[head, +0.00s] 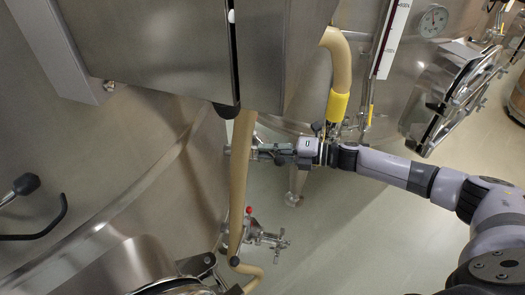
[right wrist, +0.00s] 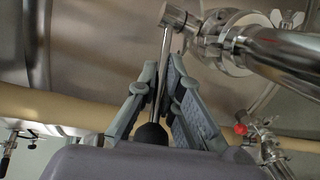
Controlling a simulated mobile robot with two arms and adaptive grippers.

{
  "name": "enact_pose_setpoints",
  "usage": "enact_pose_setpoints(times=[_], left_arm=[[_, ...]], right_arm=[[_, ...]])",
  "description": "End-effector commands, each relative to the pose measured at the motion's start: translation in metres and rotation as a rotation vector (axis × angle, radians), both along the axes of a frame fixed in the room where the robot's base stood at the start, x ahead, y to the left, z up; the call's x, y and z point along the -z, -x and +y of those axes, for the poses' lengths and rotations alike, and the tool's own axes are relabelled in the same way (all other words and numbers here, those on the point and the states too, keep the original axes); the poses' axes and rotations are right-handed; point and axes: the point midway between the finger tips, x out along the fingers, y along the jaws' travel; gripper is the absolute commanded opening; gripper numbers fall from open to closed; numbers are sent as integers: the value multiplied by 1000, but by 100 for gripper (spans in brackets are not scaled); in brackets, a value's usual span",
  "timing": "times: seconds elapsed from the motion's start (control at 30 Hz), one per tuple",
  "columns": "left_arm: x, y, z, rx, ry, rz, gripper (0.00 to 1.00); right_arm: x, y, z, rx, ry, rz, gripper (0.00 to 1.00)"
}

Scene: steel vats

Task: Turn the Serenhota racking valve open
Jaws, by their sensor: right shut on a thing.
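My right gripper (head: 268,151) reaches in from the right, beside a tan hose, in the head view. In the right wrist view its grey fingers (right wrist: 160,82) are shut on a thin metal valve handle (right wrist: 165,62) with a black knob (right wrist: 152,133) at its near end. The handle runs up to a shiny steel valve body (right wrist: 225,42) joined to a pipe. No name label is readable on the valve. In the head view the handle is mostly hidden by the gripper. My left gripper does not show.
The tan hose (head: 240,185) hangs close to the gripper. A steel fitting with a red knob (head: 249,210) is below it. Another hose with a yellow sleeve (head: 337,106) hangs above my right forearm. Steel vats surround the spot; the floor (head: 345,225) below is clear.

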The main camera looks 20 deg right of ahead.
Motion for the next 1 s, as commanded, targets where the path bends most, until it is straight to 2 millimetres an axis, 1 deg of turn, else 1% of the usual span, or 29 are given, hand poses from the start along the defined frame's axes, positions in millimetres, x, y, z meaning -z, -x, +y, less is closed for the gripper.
enact_pose_setpoints(times=[0.23, 0.27, 0.5, 0.57, 0.77, 0.87, 0.97, 1.0], left_arm=[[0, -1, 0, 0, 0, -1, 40], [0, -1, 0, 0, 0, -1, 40], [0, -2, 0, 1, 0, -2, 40], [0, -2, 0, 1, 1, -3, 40], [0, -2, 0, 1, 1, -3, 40], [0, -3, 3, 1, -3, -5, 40], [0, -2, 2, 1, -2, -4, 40], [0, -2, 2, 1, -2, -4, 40]], right_arm=[[0, 0, 0, 1, 2, -3, 0], [0, 0, 0, 1, 2, -3, 9], [0, 0, 0, 1, 1, -2, 25], [0, 0, 0, 1, 1, -1, 28], [0, 0, 0, 1, 1, -1, 28], [-2, 0, 0, 1, 0, -2, 28], [-11, 0, 0, 0, 1, -4, 28], [-16, -1, 0, 1, 2, -4, 28]])
